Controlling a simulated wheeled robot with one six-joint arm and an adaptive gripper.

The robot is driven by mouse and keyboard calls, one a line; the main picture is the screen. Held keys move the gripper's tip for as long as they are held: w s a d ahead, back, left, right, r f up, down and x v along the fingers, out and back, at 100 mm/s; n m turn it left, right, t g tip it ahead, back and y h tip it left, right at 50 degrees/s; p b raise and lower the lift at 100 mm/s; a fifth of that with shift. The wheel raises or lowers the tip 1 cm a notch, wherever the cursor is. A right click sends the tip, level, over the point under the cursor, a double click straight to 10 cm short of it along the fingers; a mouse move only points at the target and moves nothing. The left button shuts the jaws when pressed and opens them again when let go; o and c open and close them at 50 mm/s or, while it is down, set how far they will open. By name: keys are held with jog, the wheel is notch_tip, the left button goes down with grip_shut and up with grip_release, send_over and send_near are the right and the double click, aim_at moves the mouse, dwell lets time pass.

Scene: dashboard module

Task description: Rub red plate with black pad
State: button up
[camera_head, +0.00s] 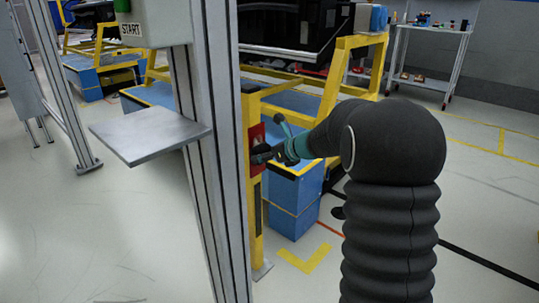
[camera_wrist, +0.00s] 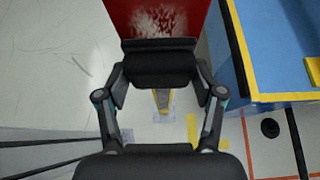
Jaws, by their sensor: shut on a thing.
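The red plate (camera_wrist: 146,22) fills the top middle of the wrist view, with a pale, whitish worn patch on its face. In the head view the red plate (camera_head: 256,138) is upright on a yellow post. My gripper (camera_wrist: 161,80) is shut on the black pad (camera_wrist: 161,68), which lies at the plate's lower edge in the wrist view. In the head view my gripper (camera_head: 272,154) reaches in from the right, with the pad at the plate. Whether the pad touches the plate I cannot tell for certain.
A grey metal column (camera_head: 207,150) with a small shelf (camera_head: 150,135) stands just left of the plate. A blue box (camera_head: 293,200) and yellow frame (camera_head: 350,75) stand behind my gripper. The floor at right is largely free.

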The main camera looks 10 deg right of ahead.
jog(key=shift+s+a+r+p, duration=0.65)
jog(key=shift+a+r, duration=0.1)
jog(key=shift+r, duration=0.15)
jog(key=shift+w+d+p, duration=0.8)
jog(key=shift+w+d, duration=0.55)
jog(key=shift+d, duration=0.3)
jog(key=s+d+b, duration=0.1)
jog(key=s+d, duration=0.2)
jog(key=s, duration=0.2)
jog(key=shift+d, duration=0.25)
jog(key=shift+f, duration=0.1)
jog(key=shift+s+d, duration=0.45)
jog(key=shift+s, duration=0.15)
jog(key=shift+s+d, duration=0.4)
jog(key=shift+s, duration=0.2)
